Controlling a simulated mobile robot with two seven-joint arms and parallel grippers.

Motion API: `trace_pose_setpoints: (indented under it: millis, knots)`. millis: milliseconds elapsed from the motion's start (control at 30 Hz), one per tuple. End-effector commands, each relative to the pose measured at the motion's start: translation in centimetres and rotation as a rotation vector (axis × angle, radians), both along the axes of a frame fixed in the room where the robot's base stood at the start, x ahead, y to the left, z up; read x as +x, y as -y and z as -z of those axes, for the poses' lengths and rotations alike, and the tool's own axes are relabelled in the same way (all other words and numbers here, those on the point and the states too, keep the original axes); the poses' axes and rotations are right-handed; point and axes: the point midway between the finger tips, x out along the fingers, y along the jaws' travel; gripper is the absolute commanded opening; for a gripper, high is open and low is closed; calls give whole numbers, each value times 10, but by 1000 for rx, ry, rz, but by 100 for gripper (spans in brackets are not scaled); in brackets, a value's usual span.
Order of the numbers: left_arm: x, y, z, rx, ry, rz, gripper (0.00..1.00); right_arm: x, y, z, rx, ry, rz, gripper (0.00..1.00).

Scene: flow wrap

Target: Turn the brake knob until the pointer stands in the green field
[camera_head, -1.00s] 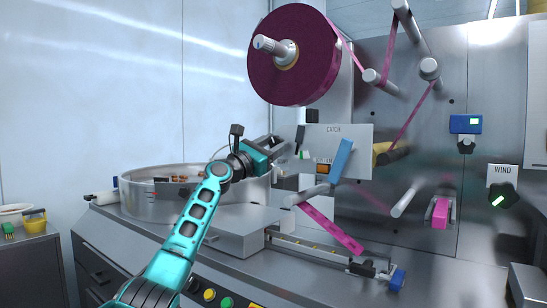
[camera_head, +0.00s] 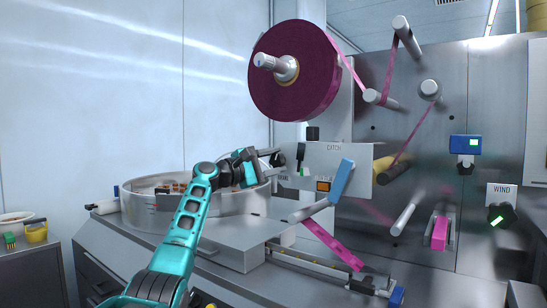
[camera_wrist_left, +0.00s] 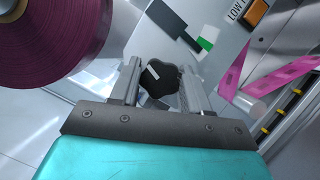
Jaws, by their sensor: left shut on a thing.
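The brake knob (camera_wrist_left: 162,78) is black and lobed, with a white line on its face, in the left wrist view. My left gripper (camera_wrist_left: 161,68) is shut on it, one finger at each side. In the head view my left gripper (camera_head: 276,158) reaches the left end of the grey panel plate (camera_head: 350,165), and the knob is mostly hidden there. A dark strip with a green and white field (camera_wrist_left: 207,39) sits on the plate beyond the knob; the green also shows in the head view (camera_head: 300,171). My right gripper is not in view.
A large maroon film reel (camera_head: 300,85) hangs above the gripper. A round steel bowl (camera_head: 150,210) stands behind my left arm. An orange button (camera_head: 323,185) and a blue bar (camera_head: 341,181) are right of the gripper. A WIND knob (camera_head: 498,216) is far right.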

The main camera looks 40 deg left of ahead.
Motion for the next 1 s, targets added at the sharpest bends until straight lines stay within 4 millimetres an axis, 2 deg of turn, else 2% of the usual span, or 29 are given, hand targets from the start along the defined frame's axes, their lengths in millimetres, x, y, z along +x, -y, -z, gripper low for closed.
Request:
trace_pose_setpoints:
  millis: [167,700,733,967,1000]
  knots:
    - [0,0,0,50,-8,0,16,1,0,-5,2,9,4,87]
    - [0,0,1,72,-10,-1,16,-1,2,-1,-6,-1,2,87]
    - [0,0,1,72,-10,-1,49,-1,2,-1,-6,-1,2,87]
    - [0,0,0,71,-9,-2,71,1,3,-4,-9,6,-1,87]
    - [0,0,0,71,-9,-2,71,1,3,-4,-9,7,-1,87]
